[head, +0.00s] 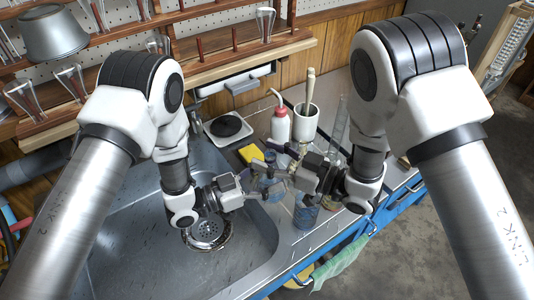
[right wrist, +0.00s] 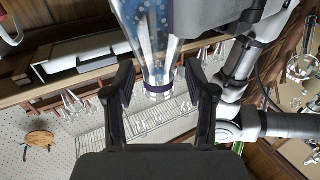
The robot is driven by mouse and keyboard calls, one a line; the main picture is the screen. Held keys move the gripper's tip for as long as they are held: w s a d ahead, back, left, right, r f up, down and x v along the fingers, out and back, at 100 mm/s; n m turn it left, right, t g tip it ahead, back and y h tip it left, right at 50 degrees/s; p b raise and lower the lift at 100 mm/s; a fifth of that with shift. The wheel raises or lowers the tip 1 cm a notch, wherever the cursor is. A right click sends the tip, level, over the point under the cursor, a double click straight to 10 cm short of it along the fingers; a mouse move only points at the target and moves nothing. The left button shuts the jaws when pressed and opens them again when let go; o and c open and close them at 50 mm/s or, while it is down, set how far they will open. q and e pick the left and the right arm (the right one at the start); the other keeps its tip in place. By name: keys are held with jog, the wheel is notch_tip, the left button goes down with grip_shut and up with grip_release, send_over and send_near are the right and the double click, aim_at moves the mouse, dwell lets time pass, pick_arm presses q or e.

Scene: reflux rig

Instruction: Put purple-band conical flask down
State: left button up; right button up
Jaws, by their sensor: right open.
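The purple-band conical flask (right wrist: 152,42) is clear glass with blue specks showing at its body. In the right wrist view its neck and purple band lie between the fingers of my right gripper (right wrist: 160,80), which are spread apart with gaps either side. In the head view my right gripper (head: 282,173) reaches in from the right, and the flask is mostly hidden among the grippers. My left gripper (head: 252,192) points right over the sink's right edge, close to my right one. A grey block beside the flask in the wrist view may be part of it; its grip is unclear.
The steel sink (head: 135,245) lies at left. A wooden rack (head: 230,55) with glassware stands behind.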

jog(key=shift+w+a, duration=0.2)
jog(key=shift+a, duration=0.15)
grip_shut()
pick_arm(q)
jog(key=o, duration=1.4)
jog(key=shift+c, duration=0.2)
